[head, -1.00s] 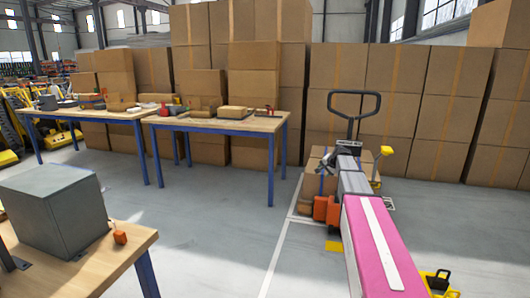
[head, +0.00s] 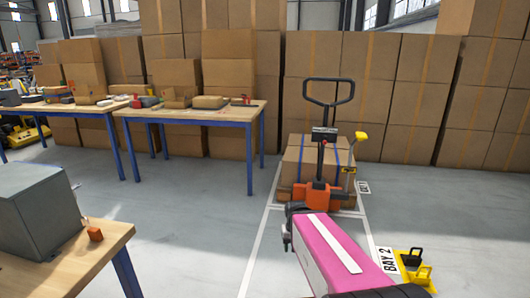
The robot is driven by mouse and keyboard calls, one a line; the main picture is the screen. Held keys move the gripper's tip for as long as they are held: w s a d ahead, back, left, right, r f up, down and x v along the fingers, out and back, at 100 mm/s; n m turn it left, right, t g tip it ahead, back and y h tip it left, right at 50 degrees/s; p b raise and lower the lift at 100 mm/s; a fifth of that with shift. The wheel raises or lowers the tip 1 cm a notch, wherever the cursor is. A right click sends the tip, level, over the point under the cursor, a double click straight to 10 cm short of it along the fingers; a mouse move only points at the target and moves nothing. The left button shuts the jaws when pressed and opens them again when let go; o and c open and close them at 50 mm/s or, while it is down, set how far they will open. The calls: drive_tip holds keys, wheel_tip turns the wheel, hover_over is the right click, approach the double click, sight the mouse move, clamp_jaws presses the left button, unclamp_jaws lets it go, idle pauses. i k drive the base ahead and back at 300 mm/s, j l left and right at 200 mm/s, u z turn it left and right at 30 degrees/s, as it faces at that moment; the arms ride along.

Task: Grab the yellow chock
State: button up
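A yellow item with black parts on top (head: 427,272) lies on the floor at the lower right in the head view, beside the BAY 2 sign. It could be the yellow chock, but I cannot tell for sure. A small yellow block (head: 361,136) tops a thin post by the pallet truck. My pink arm reaches from the bottom right up toward the middle. My gripper (head: 287,239) is at its far end, small and mostly hidden by the arm. It is well left of the yellow floor item. Its fingers are not clear.
An orange pallet truck (head: 318,195) with a black handle stands before strapped cartons (head: 302,160), just beyond my arm. A wooden table (head: 95,250) with a grey box (head: 35,212) is at the lower left. White lines mark the bay floor. Stacked cartons close off the back.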

sight(422, 279)
drive_tip(key=z, duration=2.2)
drive_tip(key=i+j+z, duration=0.1)
drive_tip(key=j+z, duration=0.2)
drive_tip(key=j, duration=0.35)
drive_tip(key=j+z, duration=0.35)
drive_tip(key=j, duration=0.3)
drive_tip(key=i+j+z, duration=0.1)
drive_tip(key=j, duration=1.55)
